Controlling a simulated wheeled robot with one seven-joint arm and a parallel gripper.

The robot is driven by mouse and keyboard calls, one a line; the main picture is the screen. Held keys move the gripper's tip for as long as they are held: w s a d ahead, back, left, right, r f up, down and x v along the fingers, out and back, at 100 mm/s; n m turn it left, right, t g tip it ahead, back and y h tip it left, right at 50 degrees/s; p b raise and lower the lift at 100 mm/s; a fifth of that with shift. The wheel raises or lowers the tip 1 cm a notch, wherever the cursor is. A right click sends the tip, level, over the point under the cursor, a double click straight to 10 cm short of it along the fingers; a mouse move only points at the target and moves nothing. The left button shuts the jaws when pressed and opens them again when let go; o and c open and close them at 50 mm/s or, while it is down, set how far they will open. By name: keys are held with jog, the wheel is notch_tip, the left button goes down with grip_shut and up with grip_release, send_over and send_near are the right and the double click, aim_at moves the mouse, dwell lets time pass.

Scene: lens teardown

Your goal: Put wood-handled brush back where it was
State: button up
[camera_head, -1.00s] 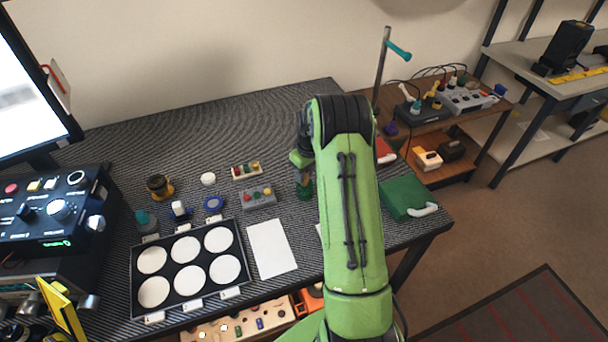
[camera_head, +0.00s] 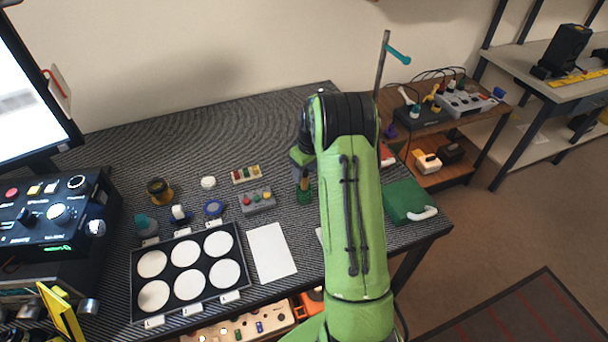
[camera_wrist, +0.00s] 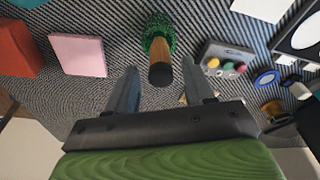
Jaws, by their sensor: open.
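The wood-handled brush (camera_wrist: 160,66) stands with its wooden handle end toward the wrist camera and its green bristles (camera_wrist: 157,28) on the dark ribbed mat. In the head view its green bristles (camera_head: 305,196) show just left of my arm, with the handle above them. My gripper (camera_wrist: 164,80) is open, and the handle end appears between its two dark fingers in the wrist view. I cannot tell whether either finger touches it. In the head view the fingers are mostly hidden by my arm.
A grey block with coloured knobs (camera_head: 258,201) is left of the brush. A white sheet (camera_head: 283,262) and a black tray with white discs (camera_head: 238,238) lie nearer. A green case (camera_head: 403,188) is at the right. Bare mat (camera_head: 210,135) lies behind.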

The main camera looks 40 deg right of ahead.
notch_tip(320, 180, up, 9)
jog(key=s+p, duration=0.1)
jog(key=s, duration=0.1)
jog(key=s+a+r+t, duration=0.1)
jog(key=s+a+r, duration=0.4)
jog(key=a+r, duration=0.25)
jog(key=s+a+r+t, duration=0.1)
jog(key=s+a+r, duration=0.4)
jog(key=a+r, duration=0.25)
jog(key=s+a+t, duration=0.1)
jog(key=s+a, duration=0.3)
jog(key=s, duration=0.4)
jog(key=s+a+m, duration=0.1)
jog(key=s+a, duration=0.2)
jog(key=s, duration=0.5)
jog(key=shift+s+a+f+m+t, duration=0.2)
jog(key=shift+a+f+m+t, duration=0.1)
jog(key=shift+a+f+t, duration=0.1)
